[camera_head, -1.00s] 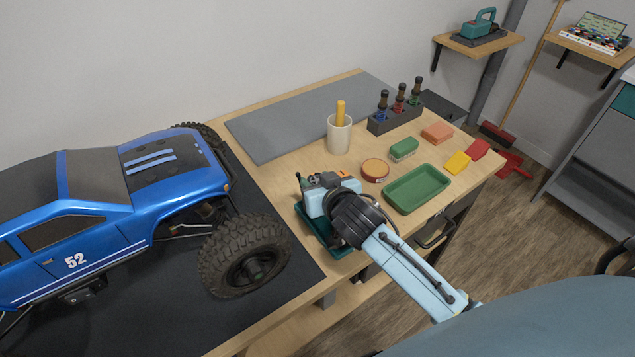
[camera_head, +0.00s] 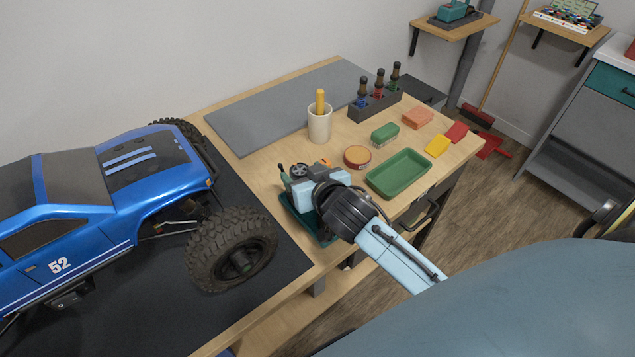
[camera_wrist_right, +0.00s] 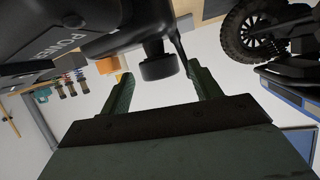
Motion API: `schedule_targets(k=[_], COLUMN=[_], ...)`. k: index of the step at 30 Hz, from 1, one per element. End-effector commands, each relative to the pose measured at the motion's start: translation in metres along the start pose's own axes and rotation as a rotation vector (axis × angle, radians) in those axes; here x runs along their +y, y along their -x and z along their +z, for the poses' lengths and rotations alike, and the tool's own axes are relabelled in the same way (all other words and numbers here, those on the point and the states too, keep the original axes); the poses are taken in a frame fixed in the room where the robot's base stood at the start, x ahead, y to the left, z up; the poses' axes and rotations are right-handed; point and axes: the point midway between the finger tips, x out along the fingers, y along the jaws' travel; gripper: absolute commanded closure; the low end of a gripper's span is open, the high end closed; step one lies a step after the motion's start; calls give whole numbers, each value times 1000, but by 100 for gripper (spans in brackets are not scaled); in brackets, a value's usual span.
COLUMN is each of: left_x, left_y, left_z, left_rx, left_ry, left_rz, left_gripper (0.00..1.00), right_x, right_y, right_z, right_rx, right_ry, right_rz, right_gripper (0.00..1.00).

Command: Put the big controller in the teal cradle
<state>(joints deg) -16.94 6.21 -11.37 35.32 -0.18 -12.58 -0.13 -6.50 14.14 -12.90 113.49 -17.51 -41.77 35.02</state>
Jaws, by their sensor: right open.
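The dark controller (camera_head: 299,171), with a round wheel and a thin stub, shows just past my right gripper. Its dark underside with the word POWER (camera_wrist_right: 65,42) fills the upper left of the right wrist view. The teal cradle (camera_head: 301,222) is on the table's front edge below my right gripper, which hides much of it. My right gripper (camera_wrist_right: 162,90) is open; its two fingers stand apart, with a dark knob of the controller showing between them. I cannot tell whether the controller rests in the cradle. My left gripper is not in view.
A blue crawler (camera_head: 100,190) on a dark mat stands to the left. Behind and right of my gripper are a round tin (camera_head: 357,156), a green tray (camera_head: 400,174), a cup (camera_head: 319,124) and a driver rack (camera_head: 375,105). The grey mat (camera_head: 260,115) is bare.

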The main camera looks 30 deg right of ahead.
Motion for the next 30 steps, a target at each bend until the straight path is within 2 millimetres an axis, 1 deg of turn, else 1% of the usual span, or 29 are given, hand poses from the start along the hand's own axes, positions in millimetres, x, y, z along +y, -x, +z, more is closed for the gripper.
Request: schedule_targets(k=[1, 6, 9, 12, 15, 18, 30], left_x=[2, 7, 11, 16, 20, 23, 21], left_y=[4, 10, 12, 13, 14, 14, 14], left_z=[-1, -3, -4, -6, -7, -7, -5], left_rx=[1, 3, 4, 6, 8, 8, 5], left_ry=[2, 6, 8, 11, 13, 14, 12], left_rz=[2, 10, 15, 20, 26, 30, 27], left_gripper=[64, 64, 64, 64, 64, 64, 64], right_x=[0, -1, 0, 0, 0, 0, 0], right_y=[13, 50, 68, 81, 90, 94, 95], right_z=[-1, 0, 0, 0, 0, 0, 0], right_rx=[-2, -2, -2, -1, 0, 0, 0], right_ry=[-2, -2, -2, -1, 0, 0, 0], right_rz=[-1, -1, 0, 0, 0, 0, 0], right_gripper=[37, 37, 37, 37, 37, 37, 37])
